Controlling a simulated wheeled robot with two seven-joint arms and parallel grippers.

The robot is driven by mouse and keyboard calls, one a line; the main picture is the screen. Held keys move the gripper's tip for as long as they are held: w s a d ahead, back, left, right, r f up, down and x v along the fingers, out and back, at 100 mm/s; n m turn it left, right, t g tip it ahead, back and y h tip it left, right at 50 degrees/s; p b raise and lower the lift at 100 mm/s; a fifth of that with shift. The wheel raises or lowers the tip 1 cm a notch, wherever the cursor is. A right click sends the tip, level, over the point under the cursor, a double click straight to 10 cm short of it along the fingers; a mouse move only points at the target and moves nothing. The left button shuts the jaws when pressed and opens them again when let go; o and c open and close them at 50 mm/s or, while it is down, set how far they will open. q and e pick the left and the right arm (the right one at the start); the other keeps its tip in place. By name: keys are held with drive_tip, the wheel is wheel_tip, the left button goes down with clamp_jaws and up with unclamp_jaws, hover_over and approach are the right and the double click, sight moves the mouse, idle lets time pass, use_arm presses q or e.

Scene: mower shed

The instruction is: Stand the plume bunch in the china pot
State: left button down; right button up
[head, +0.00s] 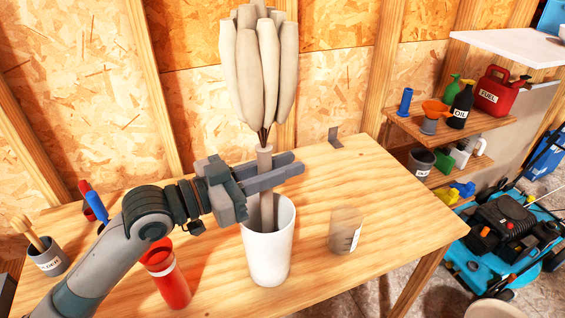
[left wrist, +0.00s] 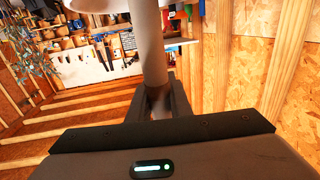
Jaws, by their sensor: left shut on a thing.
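The plume bunch (head: 258,65) has pale cream plumes on top of a thick beige stem and stands nearly upright. My left gripper (head: 284,171) is shut on its stem, just above the white china pot (head: 268,262). The lower stem runs down into the pot's mouth; its bottom end is hidden, so I cannot tell whether it touches the pot floor. The pot stands upright on the wooden table. In the left wrist view the stem (left wrist: 150,45) rises from between my fingers (left wrist: 157,101). My right gripper is not in view.
On the table (head: 320,195) are a red cylinder (head: 166,275) left of the pot, a beige labelled jar (head: 345,231) to its right, and a grey pot of brushes (head: 48,258) far left. Shelves with bottles and a red fuel can (head: 496,92) stand right, above a blue mower (head: 500,240).

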use_arm(q)
drive_tip(key=shift+f+b, duration=0.35)
drive_tip(key=shift+f, duration=0.5)
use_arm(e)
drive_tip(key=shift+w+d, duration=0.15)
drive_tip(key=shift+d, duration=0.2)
